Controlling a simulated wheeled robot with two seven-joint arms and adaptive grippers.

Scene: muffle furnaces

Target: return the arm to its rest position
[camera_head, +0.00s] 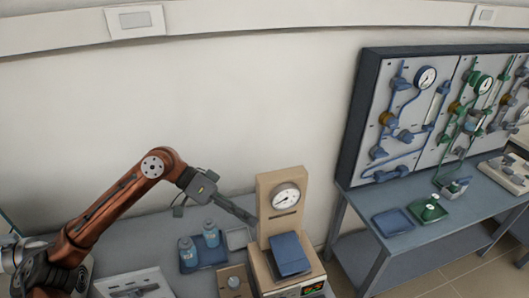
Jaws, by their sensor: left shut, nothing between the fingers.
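My left arm (118,200) comes in from the left, with copper-coloured links that rise to an elbow and then bend down to the right. My left gripper (250,218) is shut and empty at its end. Its long dark fingers point right and down, and in the picture their tips come up to the left edge of a tan device with a round dial (285,197). I cannot tell whether they touch it. My right gripper is not in view.
A blue tray (187,268) with two blue bottles (211,234) stands on the grey bench below my gripper. A blue pad (290,252) lies on the tan device.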

